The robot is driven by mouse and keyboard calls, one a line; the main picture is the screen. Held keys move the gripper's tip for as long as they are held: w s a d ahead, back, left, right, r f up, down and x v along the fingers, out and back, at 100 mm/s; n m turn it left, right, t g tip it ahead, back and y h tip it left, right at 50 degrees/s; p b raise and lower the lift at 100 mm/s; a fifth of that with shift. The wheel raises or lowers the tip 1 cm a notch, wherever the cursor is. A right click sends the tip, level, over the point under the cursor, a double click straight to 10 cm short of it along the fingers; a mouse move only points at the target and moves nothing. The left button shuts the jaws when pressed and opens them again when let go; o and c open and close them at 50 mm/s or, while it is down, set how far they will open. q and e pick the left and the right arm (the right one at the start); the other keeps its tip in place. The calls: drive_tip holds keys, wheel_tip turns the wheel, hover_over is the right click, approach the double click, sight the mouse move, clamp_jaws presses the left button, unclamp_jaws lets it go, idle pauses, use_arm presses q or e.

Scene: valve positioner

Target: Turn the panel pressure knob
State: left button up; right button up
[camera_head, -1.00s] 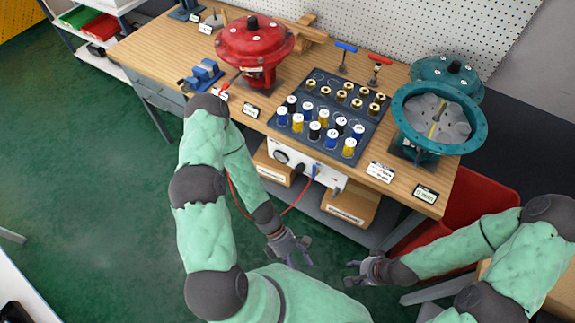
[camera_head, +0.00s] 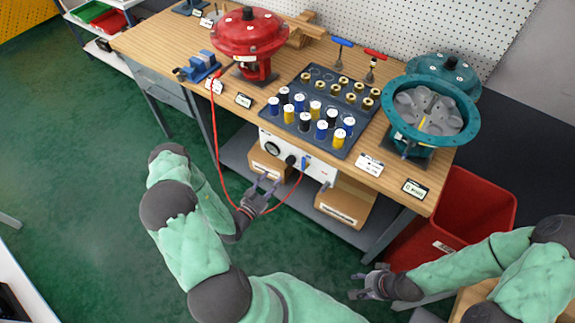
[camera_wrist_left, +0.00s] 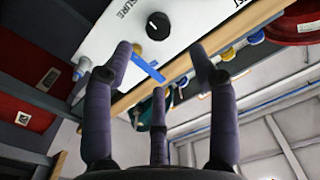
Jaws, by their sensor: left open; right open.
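The white panel (camera_head: 320,175) hangs under the front edge of the workbench. It carries a round gauge (camera_head: 272,149), a black knob (camera_head: 290,160) and a blue lever (camera_head: 305,163). In the left wrist view the black knob (camera_wrist_left: 158,25) sits on the white face beside partly cut-off lettering, above the blue lever (camera_wrist_left: 149,70). My left gripper (camera_head: 267,182) is open and empty, below and in front of the panel, apart from the knob. Its spread fingers show in the left wrist view (camera_wrist_left: 161,62). My right gripper (camera_head: 361,284) is open and empty, low and to the right.
A red hose (camera_head: 222,165) loops from the bench down past my left gripper to the panel. Cardboard boxes (camera_head: 345,203) stand on the shelf below. A red bin (camera_head: 475,205) is at right. The bench holds a red actuator (camera_head: 250,35) and a teal valve (camera_head: 470,130).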

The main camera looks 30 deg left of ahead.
sight(288, 163)
use_arm(q)
drive_tip(key=w, duration=0.3)
drive_tip(key=w+b, duration=0.1)
drive_tip(key=w, duration=0.2)
drive_tip(key=w+d+b, duration=0.1)
drive_tip(key=w, duration=0.3)
drive_tip(key=c, duration=1.2)
